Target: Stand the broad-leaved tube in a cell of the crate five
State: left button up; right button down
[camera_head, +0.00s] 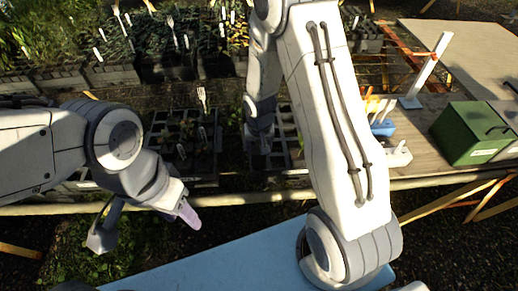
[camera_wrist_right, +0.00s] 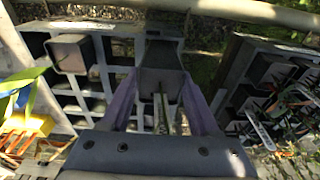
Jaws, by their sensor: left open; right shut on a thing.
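My right gripper (camera_wrist_right: 158,110) is shut on a dark square tube (camera_wrist_right: 162,84) between its purple fingers. Pale strips show inside it; its leaves cannot be made out. I cannot read which crate is five. My left gripper (camera_head: 146,222) is open and empty, in front of the bench.
A second crate (camera_head: 212,182) with plants and white tags stands left of the right gripper. A green box (camera_head: 468,135), a blue-and-yellow item (camera_head: 382,128) and a white post (camera_head: 428,70) are on the right.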

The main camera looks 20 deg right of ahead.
jog(key=shift+f+b, duration=2.05)
jog(key=shift+f, duration=0.1)
jog(key=shift+f+b, duration=0.25)
jog(key=shift+b, duration=0.05)
jog(key=shift+c, duration=0.2)
grip_release()
jog(key=r, duration=0.7)
jog(key=s+r, duration=0.1)
jog(key=r, duration=0.2)
jog(key=shift+s+a+r, duration=0.1)
jog(key=shift+a+r, duration=0.05)
jog(key=shift+r, duration=0.05)
jog(key=s+a+r+n, duration=0.4)
jog(key=s+a+r, duration=0.3)
jog(key=s+a, duration=0.15)
jog(key=s+a+r+n, duration=0.2)
jog(key=s+n, duration=0.1)
jog(key=s, duration=0.4)
jog(key=s+a+r+n+g+y, duration=0.1)
jog(key=s+a+r+n, duration=0.1)
jog(key=s, duration=0.5)
jog(key=shift+a+n, duration=0.6)
jog(key=shift+n, duration=0.2)
